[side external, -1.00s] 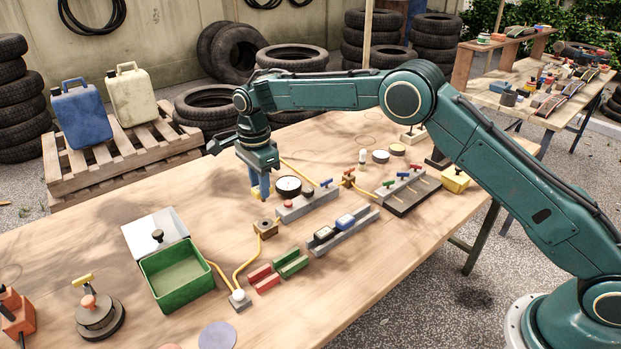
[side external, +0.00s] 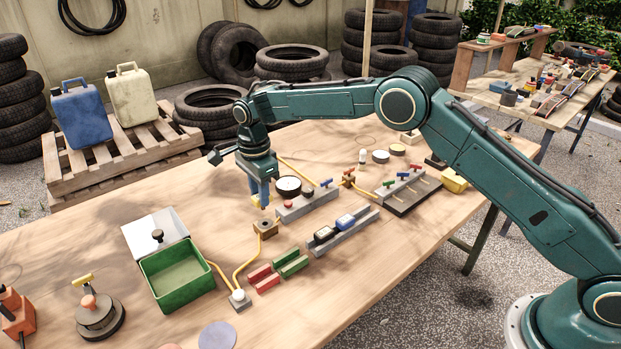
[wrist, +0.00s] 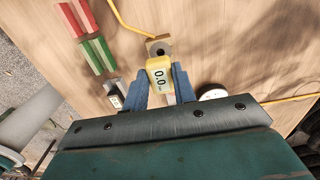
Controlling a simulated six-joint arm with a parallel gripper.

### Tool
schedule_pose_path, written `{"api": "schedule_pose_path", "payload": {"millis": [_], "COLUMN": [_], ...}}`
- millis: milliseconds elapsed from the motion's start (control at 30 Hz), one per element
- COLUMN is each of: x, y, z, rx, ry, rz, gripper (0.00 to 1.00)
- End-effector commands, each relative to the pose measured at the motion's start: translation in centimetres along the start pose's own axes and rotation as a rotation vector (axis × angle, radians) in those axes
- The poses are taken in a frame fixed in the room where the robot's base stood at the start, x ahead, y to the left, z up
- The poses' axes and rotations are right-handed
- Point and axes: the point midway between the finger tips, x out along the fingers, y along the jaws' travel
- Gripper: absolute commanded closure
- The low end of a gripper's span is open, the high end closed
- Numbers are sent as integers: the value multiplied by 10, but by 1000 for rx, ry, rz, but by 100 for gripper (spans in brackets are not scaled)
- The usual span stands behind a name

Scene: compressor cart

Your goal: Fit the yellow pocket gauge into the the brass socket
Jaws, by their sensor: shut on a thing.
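The yellow pocket gauge (wrist: 159,74) shows a display reading 0.0 in the wrist view. My gripper (wrist: 161,88) is shut on it, with one blue finger on each side. In the side view my gripper (side external: 260,196) points down over the table, and only a little of the gauge shows beside the fingers. The brass socket (side external: 265,228) is a square block with a dark round hole on top. It also shows in the wrist view (wrist: 152,44), just beyond the gauge. The gauge appears close to the socket; I cannot tell whether they touch.
A round black-rimmed dial (side external: 288,186) stands close to the right of my gripper. A grey rack (side external: 343,232) with two gauge-like blocks, red and green blocks (side external: 290,267), and a green box (side external: 177,274) lie nearby. A yellow hose (side external: 247,262) runs by the socket.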

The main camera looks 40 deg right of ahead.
Motion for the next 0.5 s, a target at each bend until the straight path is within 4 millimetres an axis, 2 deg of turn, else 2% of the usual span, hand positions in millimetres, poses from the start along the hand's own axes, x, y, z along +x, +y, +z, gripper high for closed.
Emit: {"api": "schedule_pose_path", "payload": {"millis": [500], "x": [32], "y": [0], "z": [0], "rx": [0], "ry": [0], "rz": [1], "gripper": [96]}}
